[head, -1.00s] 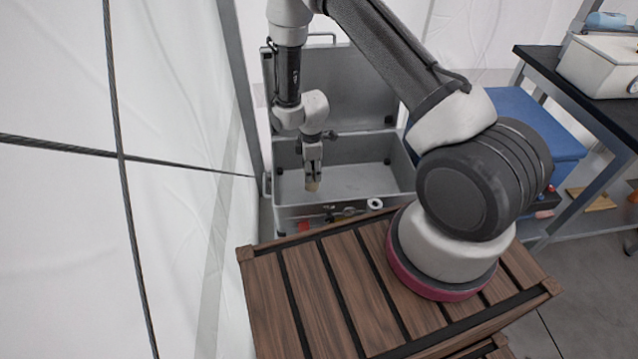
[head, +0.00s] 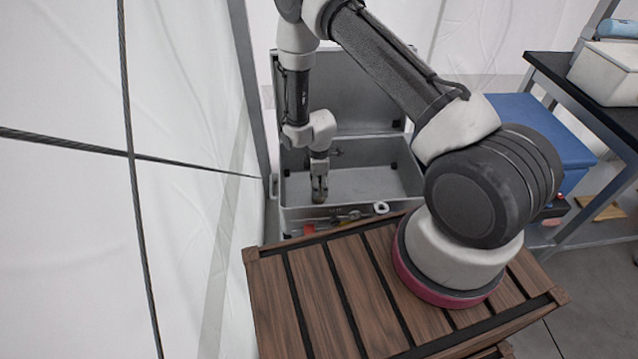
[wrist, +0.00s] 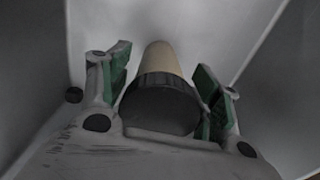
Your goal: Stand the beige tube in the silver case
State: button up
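The silver case (head: 370,183) stands open beyond the wooden slatted top, its lid (head: 368,90) raised at the back. My gripper (head: 319,197) points down inside the case, towards its left side and close to the front wall. In the wrist view the beige tube (wrist: 161,60), with a dark near end, lies between the two fingers of my gripper (wrist: 163,88). Small gaps show between the green pads and the tube, so the fingers look open around it. The tube looks roughly in line with the gripper. Its foot is hidden, and the head view does not show it clearly.
The slatted wooden top (head: 340,290) lies in front of the case. A white ring (head: 381,208) and small tools show at the case's front edge. A white tent wall is close on the left. A blue box (head: 520,135) and a black-topped table (head: 590,90) stand right.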

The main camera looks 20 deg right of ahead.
notch_tip(320, 180, up, 13)
jog(key=shift+w, duration=0.1)
jog(key=s+d+r+m+t, duration=0.1)
jog(key=s+d+r+m, duration=0.15)
jog(key=r, duration=0.75)
jog(key=s+d+r+m, duration=0.2)
jog(key=d+r+m, duration=0.1)
jog(key=r, duration=0.7)
jog(key=s+d+r+m+t, duration=0.1)
jog(key=s+d+r+m, duration=0.15)
jog(key=r, duration=0.75)
jog(key=s+d+r+m, duration=0.2)
jog(key=s+r, duration=0.1)
jog(key=s, duration=0.3)
jog(key=s+d+r+m+t, duration=0.1)
jog(key=s+d+r+m, duration=0.1)
jog(key=s, duration=0.5)
jog(key=s+d+r+m+t, duration=0.1)
jog(key=s+d+r+m, duration=0.2)
jog(key=s+r, duration=0.3)
jog(key=shift+s+r+m, duration=0.15)
jog(key=shift+s+m, duration=0.25)
jog(key=shift+s, duration=0.35)
